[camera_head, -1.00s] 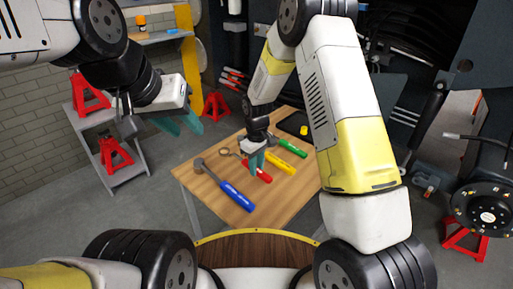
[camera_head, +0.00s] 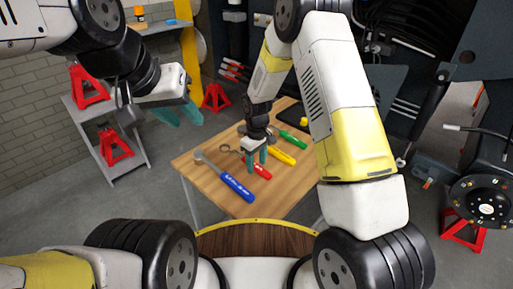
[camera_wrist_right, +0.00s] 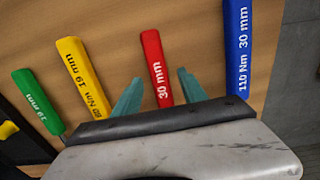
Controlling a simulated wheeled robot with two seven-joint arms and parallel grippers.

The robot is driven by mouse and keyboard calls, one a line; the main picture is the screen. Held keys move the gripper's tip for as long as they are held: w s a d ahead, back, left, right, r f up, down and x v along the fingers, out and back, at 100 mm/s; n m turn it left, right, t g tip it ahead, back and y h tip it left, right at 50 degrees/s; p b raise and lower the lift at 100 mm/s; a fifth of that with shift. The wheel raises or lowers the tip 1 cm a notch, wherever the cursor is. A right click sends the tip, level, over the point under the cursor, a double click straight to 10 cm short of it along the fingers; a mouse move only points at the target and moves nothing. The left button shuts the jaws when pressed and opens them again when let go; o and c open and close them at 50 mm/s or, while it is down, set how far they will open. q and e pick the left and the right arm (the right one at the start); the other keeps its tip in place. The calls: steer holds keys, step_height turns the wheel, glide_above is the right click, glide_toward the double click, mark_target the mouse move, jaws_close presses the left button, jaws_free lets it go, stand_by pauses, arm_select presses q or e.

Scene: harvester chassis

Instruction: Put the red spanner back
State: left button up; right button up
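The red spanner lies on the wooden table (camera_head: 207,185), its red handle (camera_head: 263,171) toward the front right and its ring end (camera_head: 224,149) toward the left. My right gripper (camera_head: 256,164) is over the spanner, fingers pointing down. In the right wrist view the red handle (camera_wrist_right: 157,68), marked 30 mm, shows between the open fingers (camera_wrist_right: 158,95), with a gap on each side. Whether the fingertips reach down to handle height is hard to tell. My left gripper (camera_head: 180,115) is open and empty, in the air left of the table.
A blue-handled tool (camera_head: 237,188) lies left of the red spanner. A yellow-handled tool (camera_head: 282,157) and a green-handled tool (camera_head: 294,141) lie to its right. A dark tray (camera_head: 290,119) sits at the table's back. Red stands (camera_head: 115,148) are on a grey shelf at left.

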step_height(320, 180, up, 8)
steer(key=shift+f, duration=0.2)
steer(key=shift+r, duration=0.1)
stand_by(0.3)
steer(key=s+d+r+m+t+y, duration=0.15)
steer(key=s+d+r, duration=0.25)
steer(key=r, duration=0.5)
steer(key=s+d+r+m+t, duration=0.1)
steer(key=s+d+r+m, duration=0.25)
steer(key=r, duration=0.65)
steer(key=s+d+r+m+t, duration=0.2)
steer(key=s+d+r, duration=0.1)
steer(key=s, duration=0.5)
steer(key=s+d+r+m+t, duration=0.1)
steer(key=s+d+r, duration=0.2)
steer(key=s+r, duration=0.2)
steer(key=s, duration=0.3)
steer(key=shift+s+d+m+t+y, duration=0.3)
steer(key=shift+m+t+y, duration=0.05)
steer(key=shift+m, duration=0.05)
